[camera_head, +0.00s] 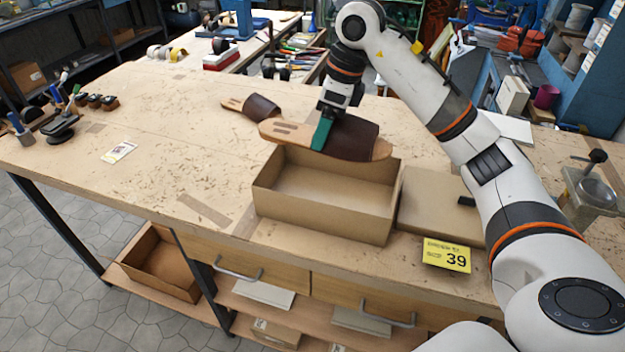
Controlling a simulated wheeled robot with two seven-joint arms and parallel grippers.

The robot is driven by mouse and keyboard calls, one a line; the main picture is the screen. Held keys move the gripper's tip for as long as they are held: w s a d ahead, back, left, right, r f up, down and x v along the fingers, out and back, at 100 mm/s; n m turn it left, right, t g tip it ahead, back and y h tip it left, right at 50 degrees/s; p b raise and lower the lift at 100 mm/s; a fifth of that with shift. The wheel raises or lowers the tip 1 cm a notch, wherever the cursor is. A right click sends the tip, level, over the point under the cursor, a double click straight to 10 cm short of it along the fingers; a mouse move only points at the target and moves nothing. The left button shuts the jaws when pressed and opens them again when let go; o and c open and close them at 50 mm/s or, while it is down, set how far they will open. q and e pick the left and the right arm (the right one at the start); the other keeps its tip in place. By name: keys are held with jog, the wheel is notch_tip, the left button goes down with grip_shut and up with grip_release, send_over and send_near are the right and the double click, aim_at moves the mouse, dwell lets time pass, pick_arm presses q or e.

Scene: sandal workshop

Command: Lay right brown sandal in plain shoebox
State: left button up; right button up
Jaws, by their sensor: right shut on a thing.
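My right gripper (325,122) is shut on a brown sandal (352,140) with a tan sole and a dark brown strap. The part of the shoebox floor that shows is bare. A second brown sandal (257,106) lies on the workbench behind, to the left. The shoebox lid (440,203) lies flat beside the box on the right. My left gripper is not in view.
A yellow size 39 card (446,254) stands in front of the lid. A vise-like metal tool (590,188) is at the right edge. Brushes and small tools (62,115) stand at the far left. The bench left of the box is mostly clear, with scraps and a small label (119,152).

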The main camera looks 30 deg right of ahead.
aim_at(331, 149)
jog(key=shift+f, duration=0.55)
jog(key=shift+s+f+p, duration=0.4)
jog(key=shift+s+f, duration=0.05)
jog(key=shift+f, duration=0.1)
jog(key=f, duration=0.1)
jog(key=s+f, duration=0.1)
jog(key=shift+s+d+f+p, duration=0.15)
jog(key=shift+s+f+p, duration=0.05)
jog(key=shift+f+p, duration=0.15)
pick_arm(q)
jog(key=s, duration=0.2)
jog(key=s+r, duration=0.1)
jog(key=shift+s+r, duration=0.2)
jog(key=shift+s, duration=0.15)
pick_arm(e)
jog(key=x, duration=0.3)
jog(key=d+x, duration=0.1)
jog(key=x, duration=0.1)
jog(key=shift+s+a+f, duration=0.1)
jog(key=shift+f, duration=0.2)
jog(key=o, duration=1.2)
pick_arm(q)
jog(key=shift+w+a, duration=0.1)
pick_arm(e)
jog(key=shift+o, duration=0.2)
